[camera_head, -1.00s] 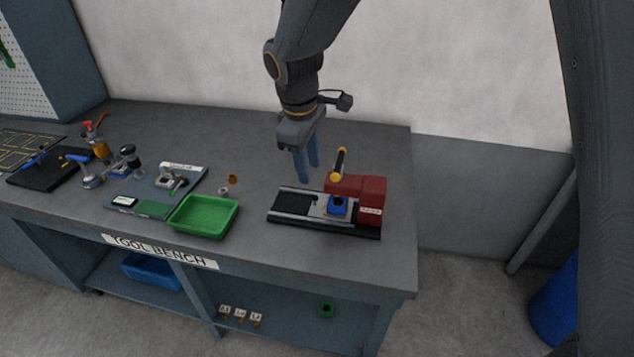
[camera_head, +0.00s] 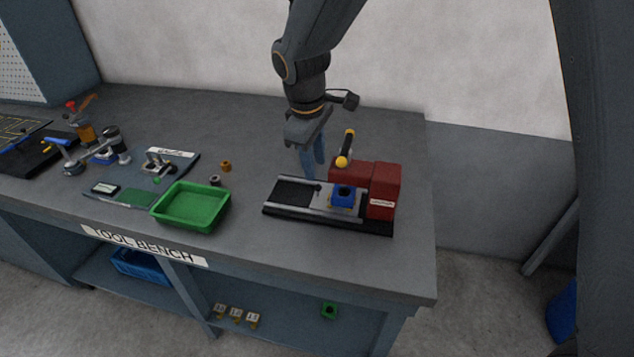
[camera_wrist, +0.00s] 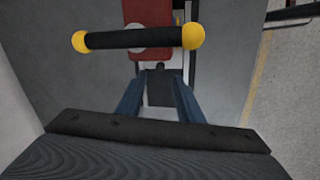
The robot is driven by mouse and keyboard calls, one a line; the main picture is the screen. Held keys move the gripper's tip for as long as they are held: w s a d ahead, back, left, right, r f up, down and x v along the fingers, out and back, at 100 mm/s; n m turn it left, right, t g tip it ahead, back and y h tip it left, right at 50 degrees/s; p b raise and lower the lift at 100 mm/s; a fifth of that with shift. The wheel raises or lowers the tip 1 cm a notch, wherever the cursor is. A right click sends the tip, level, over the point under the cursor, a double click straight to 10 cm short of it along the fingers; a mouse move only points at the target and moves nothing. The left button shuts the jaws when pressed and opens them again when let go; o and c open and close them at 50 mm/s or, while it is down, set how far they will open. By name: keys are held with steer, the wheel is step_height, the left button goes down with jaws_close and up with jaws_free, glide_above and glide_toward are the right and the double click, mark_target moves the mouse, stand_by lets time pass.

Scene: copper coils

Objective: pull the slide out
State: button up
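The press is a red block (camera_head: 385,187) on a black base, with a black lever (camera_head: 348,148) that has yellow ends. Its light grey slide (camera_head: 326,200) lies in the base rails and carries a blue block (camera_head: 343,195). A small dark knob (camera_head: 318,187) stands on the slide's left part. My gripper (camera_head: 314,173) points down just behind the knob, its blue fingers apart. In the wrist view, my gripper (camera_wrist: 160,76) is open, with a dark knob (camera_wrist: 160,67) between the fingertips. I cannot tell whether they touch it. The lever (camera_wrist: 135,38) crosses above.
A green tray (camera_head: 190,207) stands left of the press, with small rings (camera_head: 225,166) behind it. Several tools and a grey mat (camera_head: 137,190) lie further left. The bench front (camera_head: 330,262) before the press is clear. The lever stands close right of my gripper.

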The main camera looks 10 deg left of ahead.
mark_target(318, 185)
steer(key=shift+w+d+f+p, duration=0.1)
steer(key=shift+w+f+p, duration=0.15)
steer(key=shift+f, duration=0.85)
steer(key=shift+w+d+f+p, duration=0.1)
steer(key=shift+w+f+p, duration=0.1)
steer(key=shift+f, duration=0.95)
steer(key=shift+w+d+f+p, duration=0.15)
steer(key=shift+f+p, duration=0.1)
steer(key=shift+f, duration=0.85)
steer(key=shift+a, duration=0.1)
jaws_close()
